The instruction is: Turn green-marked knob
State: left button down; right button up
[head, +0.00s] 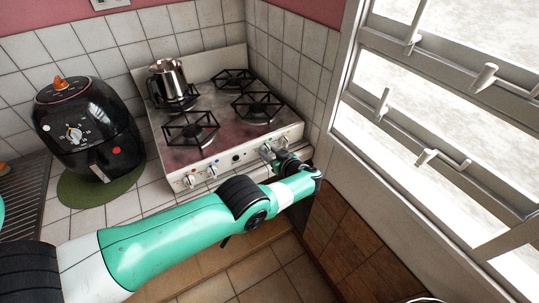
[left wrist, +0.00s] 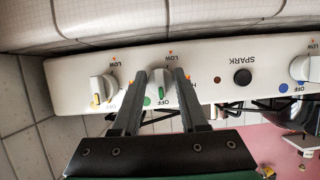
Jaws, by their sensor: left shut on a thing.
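The stove's white front panel (left wrist: 215,70) appears upside down in the left wrist view. The green-marked knob (left wrist: 159,84) is a white knob with green dots beside it and the words LOW and OFF on the panel. My left gripper (left wrist: 160,76) has one finger on each side of this knob and is shut on it. In the head view my left gripper (head: 270,151) is at the right part of the stove front, and its fingers and wrist hide most of the knob. My right gripper is in neither view.
A yellow-marked knob (left wrist: 101,89) and a blue-marked knob (left wrist: 302,68) flank the held one, with a dark SPARK button (left wrist: 243,77) between. A metal pot (head: 168,80) stands on the back left burner. A black air fryer (head: 88,130) stands left. The tiled wall is close right.

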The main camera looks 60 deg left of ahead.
pick_arm(q)
jog(key=shift+c, duration=2.2)
grip_release()
jog(key=p+v, duration=0.1)
jog(key=v, duration=0.1)
jog(key=p+v, duration=0.2)
jog(key=v, duration=0.1)
jog(key=shift+a+r, duration=0.15)
jog(key=shift+r, duration=0.15)
jog(key=p, duration=0.3)
send_near(269, 151)
jog(key=shift+d, duration=0.85)
